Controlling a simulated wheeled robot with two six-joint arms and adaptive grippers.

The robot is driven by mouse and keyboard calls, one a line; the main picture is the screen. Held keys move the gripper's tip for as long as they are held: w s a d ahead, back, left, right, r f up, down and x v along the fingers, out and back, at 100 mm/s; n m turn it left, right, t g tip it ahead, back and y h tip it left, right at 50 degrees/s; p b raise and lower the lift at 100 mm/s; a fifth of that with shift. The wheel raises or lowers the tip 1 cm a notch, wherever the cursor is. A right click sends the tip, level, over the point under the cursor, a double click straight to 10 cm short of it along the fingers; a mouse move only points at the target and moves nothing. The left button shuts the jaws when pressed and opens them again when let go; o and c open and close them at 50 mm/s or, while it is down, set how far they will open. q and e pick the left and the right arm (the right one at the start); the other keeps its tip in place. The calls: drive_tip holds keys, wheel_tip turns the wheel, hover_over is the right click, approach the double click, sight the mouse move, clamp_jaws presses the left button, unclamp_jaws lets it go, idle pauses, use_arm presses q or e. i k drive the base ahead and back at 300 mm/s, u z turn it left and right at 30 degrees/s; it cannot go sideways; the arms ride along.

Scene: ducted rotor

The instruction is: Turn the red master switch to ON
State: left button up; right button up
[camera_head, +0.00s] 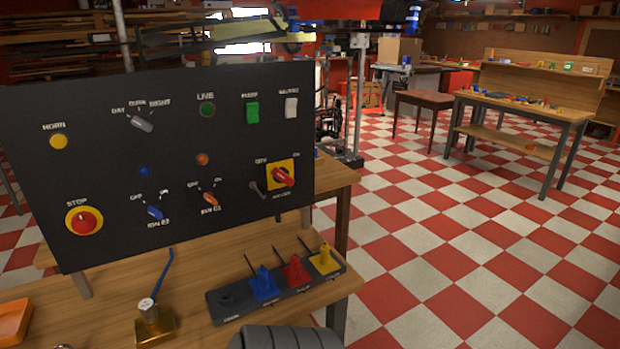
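The red master switch (284,176) is a rotary knob on a square yellow plate at the right side of the black control panel (225,130). An OFF mark stands at its upper left and an ON mark at its upper right. The knob's grip slants from upper left to lower right, in line with the OFF side; its pointer end is too small to tell. I see no gripper fingers at the switch or elsewhere. A dark grey ribbed shape (305,338) cuts in at the bottom edge; I cannot tell what it is.
A small grey lever (258,190) sits just left of the master switch. Below the panel, a dark holder (222,313) carries blue, red and yellow pieces on the wooden bench (200,250). A brass block (155,326) stands left of it. The space before the switch looks clear.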

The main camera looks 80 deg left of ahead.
sight(280, 174)
drive_tip(key=u, duration=0.45)
drive_tip(key=i, duration=0.85)
drive_tip(key=u, duration=0.8)
